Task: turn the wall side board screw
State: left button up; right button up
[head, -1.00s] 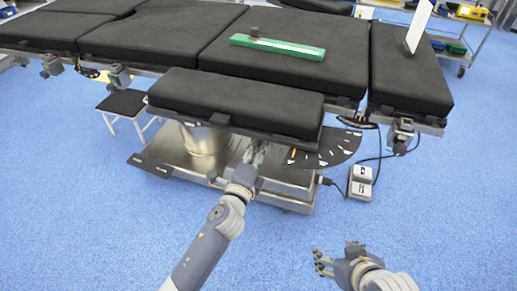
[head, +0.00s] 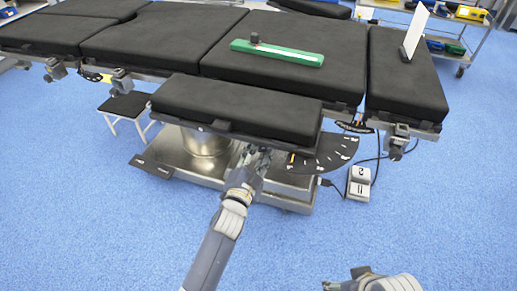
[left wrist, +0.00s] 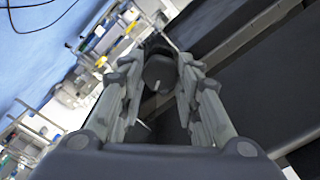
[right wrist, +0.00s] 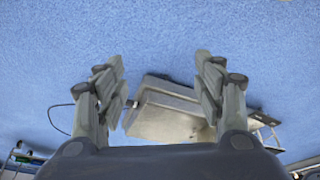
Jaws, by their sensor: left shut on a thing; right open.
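The side board (head: 235,106) is a black padded board sticking out from the near side of the operating table. The screw (left wrist: 158,70) shows in the left wrist view as a dark round knob between the fingertips. My left gripper (head: 257,156) reaches under the near edge of the side board and is shut on the screw. In the left wrist view its fingers (left wrist: 160,85) stand on both sides of the knob. In the head view the screw is hidden by the gripper and board. My right gripper (right wrist: 163,85) is open and empty, low at the bottom of the head view.
A black dial plate with white marks (head: 325,153) juts out right of the side board. The metal table base (head: 205,160) stands below. A foot pedal (head: 359,182) with a cable lies on the blue floor at right. A green bar (head: 277,52) lies on the table pad.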

pick_arm(q)
jog(key=shift+r+n, duration=0.1)
jog(key=shift+n, duration=0.4)
jog(key=n+p, duration=0.2)
jog(key=n, duration=0.1)
jog(key=shift+n+p, duration=0.3)
jog(key=n+p, duration=0.2)
jog(key=n, duration=0.3)
jog(key=shift+n+p, duration=0.3)
jog(key=shift+p, duration=0.05)
jog(key=shift+n, duration=0.9)
pick_arm(e)
notch_tip(320, 180, down, 19)
jog(key=s+g, duration=0.1)
jog(key=shift+a, duration=0.1)
pick_arm(q)
jog(key=o, duration=1.1)
jog(key=shift+c, duration=0.2)
pick_arm(e)
jog(key=shift+s, duration=0.1)
pick_arm(q)
jog(key=shift+s, duration=0.1)
